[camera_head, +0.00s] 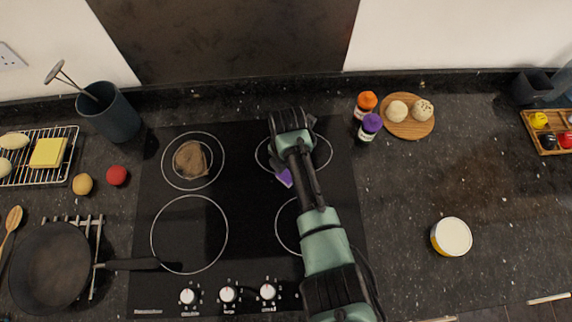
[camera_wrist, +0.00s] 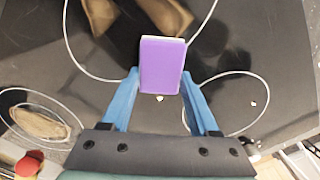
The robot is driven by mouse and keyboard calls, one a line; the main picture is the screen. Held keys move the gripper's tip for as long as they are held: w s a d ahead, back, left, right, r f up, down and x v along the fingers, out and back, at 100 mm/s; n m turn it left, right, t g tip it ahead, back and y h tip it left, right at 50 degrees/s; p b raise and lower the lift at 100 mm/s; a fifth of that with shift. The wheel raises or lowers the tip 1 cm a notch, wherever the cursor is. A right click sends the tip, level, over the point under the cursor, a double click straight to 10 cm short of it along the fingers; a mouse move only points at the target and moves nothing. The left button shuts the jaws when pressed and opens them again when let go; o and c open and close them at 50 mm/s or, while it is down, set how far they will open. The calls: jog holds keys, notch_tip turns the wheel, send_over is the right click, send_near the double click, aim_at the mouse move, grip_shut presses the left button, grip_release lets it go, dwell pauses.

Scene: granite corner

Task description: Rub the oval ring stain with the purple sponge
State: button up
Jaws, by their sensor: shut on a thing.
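The purple sponge (camera_wrist: 162,68) is held between the blue fingers of my gripper (camera_wrist: 162,92) in the wrist view. In the head view a bit of the purple sponge (camera_head: 285,177) shows below my gripper (camera_head: 290,150), over the right side of the cooktop. A brown stain (camera_wrist: 100,14) shows at the top of the wrist view, partly hidden by the sponge and cut by the picture edge; I cannot tell its full shape. My arm hides that spot in the head view. Another brown patch (camera_head: 190,158) lies on the upper left burner. I cannot tell whether the sponge touches the surface.
The black cooktop (camera_head: 250,225) has knobs at its front. A frying pan (camera_head: 52,267) stands at left, its handle over the cooktop. An orange-capped jar (camera_head: 365,106) and a purple-capped jar (camera_head: 370,127) stand right of my gripper. The right counter is mostly clear around a yellow-sided bowl (camera_head: 452,237).

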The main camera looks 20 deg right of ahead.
jog(key=shift+s+d, duration=0.3)
jog(key=shift+d, duration=0.4)
jog(key=shift+w+d+f+b, duration=0.15)
jog(key=shift+w+d+b, duration=0.1)
jog(key=shift+w+b, duration=0.15)
jog(key=shift+w+d+f+b, duration=0.1)
jog(key=shift+w+d+b, duration=0.05)
jog(key=shift+w+b, duration=1)
jog(key=shift+w+d+b, duration=0.15)
jog(key=shift+w+b, duration=0.45)
jog(key=shift+b, duration=0.1)
jog(key=shift+w+d+b, duration=0.15)
jog(key=shift+w+b, duration=0.75)
jog(key=shift+b, duration=0.2)
jog(key=shift+w+d+b, duration=0.2)
jog(key=shift+w+b, duration=0.6)
jog(key=shift+b, duration=0.3)
jog(key=shift+w+r+b, duration=0.25)
jog(key=shift+w+b, duration=0.05)
jog(key=shift+b, duration=0.05)
